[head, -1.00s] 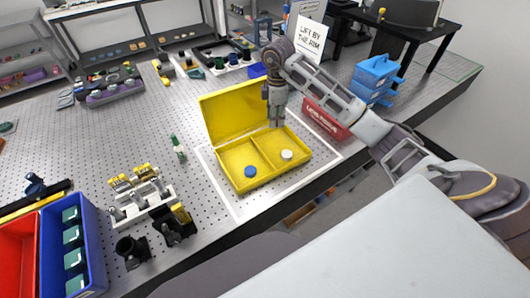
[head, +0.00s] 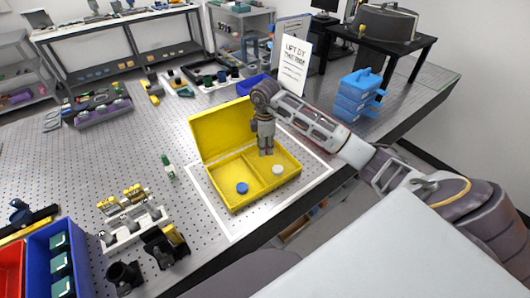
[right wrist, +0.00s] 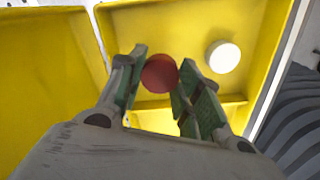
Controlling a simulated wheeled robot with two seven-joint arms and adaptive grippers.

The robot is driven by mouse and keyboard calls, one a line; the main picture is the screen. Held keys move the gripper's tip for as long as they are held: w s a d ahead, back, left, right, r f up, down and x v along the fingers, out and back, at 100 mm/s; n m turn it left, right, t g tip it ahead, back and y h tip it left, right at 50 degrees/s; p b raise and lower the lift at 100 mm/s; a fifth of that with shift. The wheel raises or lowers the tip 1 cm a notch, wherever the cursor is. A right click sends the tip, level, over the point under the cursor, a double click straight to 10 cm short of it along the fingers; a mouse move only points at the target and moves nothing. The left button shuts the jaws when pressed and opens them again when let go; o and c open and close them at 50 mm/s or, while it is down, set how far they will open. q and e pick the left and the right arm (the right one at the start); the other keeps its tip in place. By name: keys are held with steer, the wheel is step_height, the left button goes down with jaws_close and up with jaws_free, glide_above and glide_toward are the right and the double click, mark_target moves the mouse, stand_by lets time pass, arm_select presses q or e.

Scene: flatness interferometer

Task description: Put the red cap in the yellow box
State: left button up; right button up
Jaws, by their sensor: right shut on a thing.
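The yellow box (head: 222,130) stands on the perforated table with its lid raised at the back and two compartments open. A blue cap (head: 242,188) lies in the left compartment and a white cap (head: 278,170) in the right one; the white cap also shows in the right wrist view (right wrist: 222,57). My right gripper (head: 266,153) points down over the right compartment, behind the white cap. In the right wrist view it is shut on the red cap (right wrist: 159,73), held between the green-padded fingers. The head view does not show the red cap clearly. My left gripper is not in view.
A white outline surrounds the box on the table. A small green-and-white bottle (head: 167,167) stands left of it. An upright sign (head: 295,65) and blue stacked cases (head: 358,95) stand behind and right. Metal fixtures (head: 130,219) and a blue bin (head: 85,250) are at front left.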

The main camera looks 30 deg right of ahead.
steer(key=shift+f, duration=1.85)
steer(key=shift+f, duration=0.1)
steer(key=o, duration=0.7)
steer(key=shift+r+p, duration=0.2)
steer(key=shift+p, duration=0.1)
steer(key=shift+r+b, duration=0.95)
steer(key=shift+r, duration=5)
